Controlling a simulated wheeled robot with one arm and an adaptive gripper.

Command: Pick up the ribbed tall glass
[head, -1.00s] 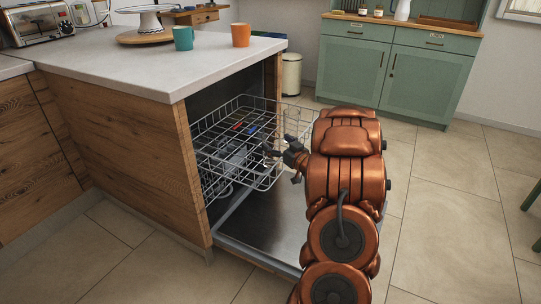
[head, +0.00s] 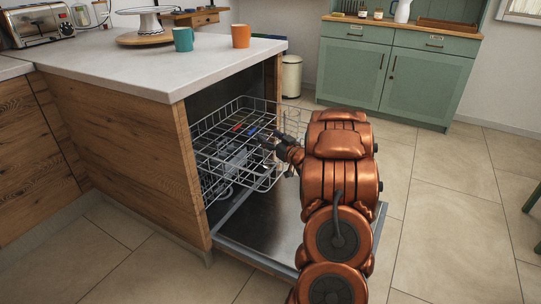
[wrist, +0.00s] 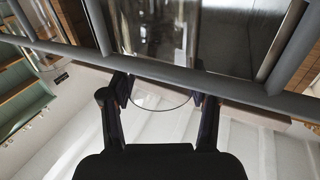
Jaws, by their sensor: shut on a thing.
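In the wrist view the clear ribbed tall glass (wrist: 152,35) stands out at the top middle, with faint lengthwise lines. Its round edge shows between the two dark fingers of my gripper (wrist: 162,97), which are shut on it. A thick grey rack wire crosses in front of the glass. In the head view my gripper (head: 268,141) is at the right side of the wire rack (head: 222,127). The glass cannot be made out there.
The rack is pulled out above the open dishwasher door (head: 262,222). Small coloured items lie in the rack. A teal mug (head: 183,39) and an orange mug (head: 241,36) stand on the worktop (head: 130,62).

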